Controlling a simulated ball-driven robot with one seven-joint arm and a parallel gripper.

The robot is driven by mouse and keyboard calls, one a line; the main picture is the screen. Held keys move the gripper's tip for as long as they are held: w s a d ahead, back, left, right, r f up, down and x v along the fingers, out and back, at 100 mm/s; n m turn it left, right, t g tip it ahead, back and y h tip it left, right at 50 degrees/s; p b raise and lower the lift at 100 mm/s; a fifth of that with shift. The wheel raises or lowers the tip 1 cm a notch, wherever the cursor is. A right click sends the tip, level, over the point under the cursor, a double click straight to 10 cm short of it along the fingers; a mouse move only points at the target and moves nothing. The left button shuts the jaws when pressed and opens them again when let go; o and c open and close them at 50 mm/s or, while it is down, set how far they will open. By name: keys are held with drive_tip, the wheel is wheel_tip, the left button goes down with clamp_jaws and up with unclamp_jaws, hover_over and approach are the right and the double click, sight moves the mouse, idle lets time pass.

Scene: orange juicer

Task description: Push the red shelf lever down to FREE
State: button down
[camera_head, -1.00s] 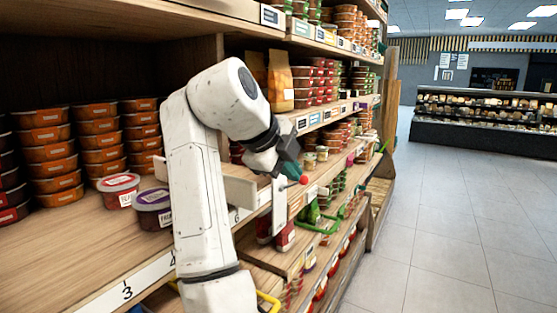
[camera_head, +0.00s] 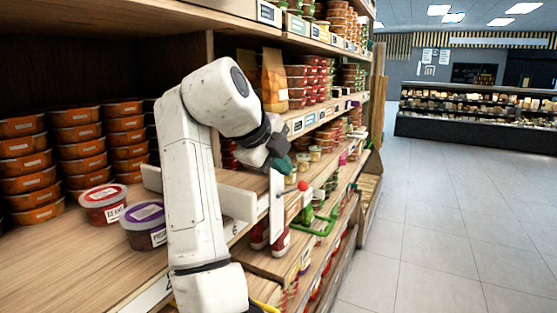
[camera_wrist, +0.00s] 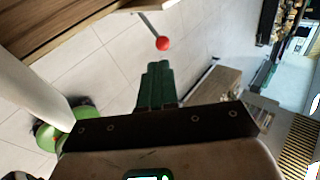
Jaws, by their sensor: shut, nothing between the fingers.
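The shelf lever shows as a red ball knob (camera_head: 303,186) standing out from a pale upright plate (camera_head: 276,205) at the shelf's front edge. In the wrist view the red knob (camera_wrist: 163,43) sits at the end of a thin grey rod, just beyond my fingertips. My gripper (camera_head: 283,165) is up and left of the knob in the head view. In the wrist view its green fingers (camera_wrist: 157,68) are together and empty, with a visible gap to the knob. No FREE marking is readable.
Wooden shelves carry stacked orange tubs (camera_head: 80,140), a red-lidded tub (camera_head: 103,203) and a purple-lidded tub (camera_head: 145,225). A green frame-like object (camera_head: 318,222) lies below the knob. The tiled aisle floor (camera_head: 430,230) to the right is clear.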

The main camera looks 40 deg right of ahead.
sight(300, 186)
drive_tip(key=x, duration=0.6)
drive_tip(key=shift+d+f+p, duration=0.15)
drive_tip(key=shift+f+p, duration=0.05)
drive_tip(key=shift+p, duration=0.2)
drive_tip(key=shift+s+d+f, duration=0.1)
drive_tip(key=shift+d, duration=0.05)
